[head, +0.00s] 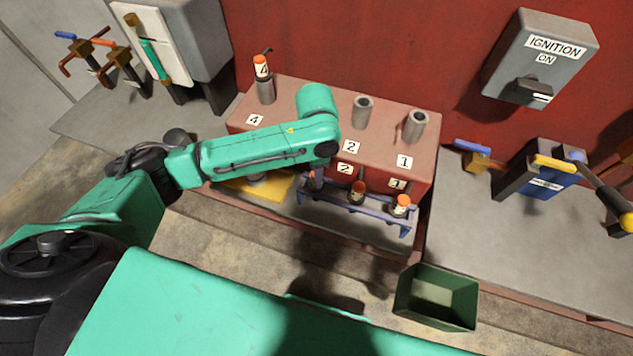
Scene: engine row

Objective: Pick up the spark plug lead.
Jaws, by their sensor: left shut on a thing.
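A dark blue rack (375,219) stands in front of the red engine block (285,100). Two spark plug leads with orange tops stand in it: one in the middle (357,190) and one at the right (401,204). My left gripper (317,174) points down at the rack's left end, its fingers largely hidden by my wrist. It is shut on a spark plug lead (316,183), of which only a dark part with a little orange shows. I cannot tell whether that lead is clear of the rack. My right gripper is not in view.
A lead marked 4 (262,68) stands on the block's left post. Bare posts 2 (362,112) and 1 (415,126) stand to the right. A yellow pad (284,186) lies under my arm. A green bin (437,297) is at the front. The ignition box (540,60) hangs at right.

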